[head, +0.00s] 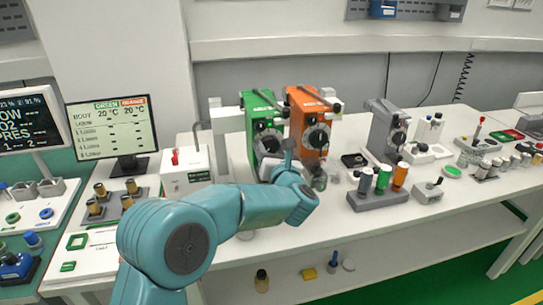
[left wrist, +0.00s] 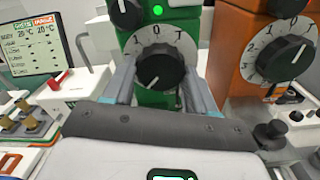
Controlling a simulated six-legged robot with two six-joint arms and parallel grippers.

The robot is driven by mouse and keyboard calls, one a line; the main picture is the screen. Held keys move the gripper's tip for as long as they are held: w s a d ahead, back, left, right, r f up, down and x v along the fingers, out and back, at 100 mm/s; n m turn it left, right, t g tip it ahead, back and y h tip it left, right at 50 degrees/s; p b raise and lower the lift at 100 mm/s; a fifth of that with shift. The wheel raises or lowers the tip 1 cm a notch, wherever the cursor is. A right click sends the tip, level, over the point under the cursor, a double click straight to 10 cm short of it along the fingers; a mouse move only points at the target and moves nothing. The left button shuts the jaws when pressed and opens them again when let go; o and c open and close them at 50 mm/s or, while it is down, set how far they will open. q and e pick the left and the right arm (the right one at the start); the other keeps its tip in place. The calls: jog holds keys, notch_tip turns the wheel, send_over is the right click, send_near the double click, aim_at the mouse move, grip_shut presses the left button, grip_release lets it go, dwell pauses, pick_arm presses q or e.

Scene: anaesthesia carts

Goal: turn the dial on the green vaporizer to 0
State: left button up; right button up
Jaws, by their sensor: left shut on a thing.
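The green vaporizer (head: 262,122) stands upright on the white bench, left of the orange vaporizer (head: 309,122). Its black dial (left wrist: 160,68) sits on a white scale plate (left wrist: 158,36) in the left wrist view. A 0 shows at the top of the plate, with a 1 to its left. A small green mark shows low on the dial, left of centre. My left gripper (left wrist: 160,80) has one finger on each side of this dial and is shut on it. In the head view my left wrist hides the vaporizer's lower front. My right gripper is not in view.
The orange vaporizer's dial (left wrist: 285,58) is close on the right. A grey vaporizer (head: 387,132) stands further right, behind a rack of coloured cylinders (head: 378,199). A monitor (head: 113,128) and a white box with a red switch (head: 186,172) are to the left.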

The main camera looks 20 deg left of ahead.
pick_arm(q)
jog(key=m+b, duration=0.2)
jog(key=shift+f+m, duration=0.1)
jog(key=shift+m, duration=0.3)
jog(key=shift+m+b, duration=0.7)
jog(key=shift+m, duration=0.4)
jog(key=shift+r, duration=0.2)
jog(key=o, duration=1.1)
jog(key=shift+c, duration=0.2)
jog(key=b+v, duration=0.3)
jog(key=v, duration=1.3)
jog(key=shift+b, duration=0.4)
jog(key=shift+s+d+f, duration=0.1)
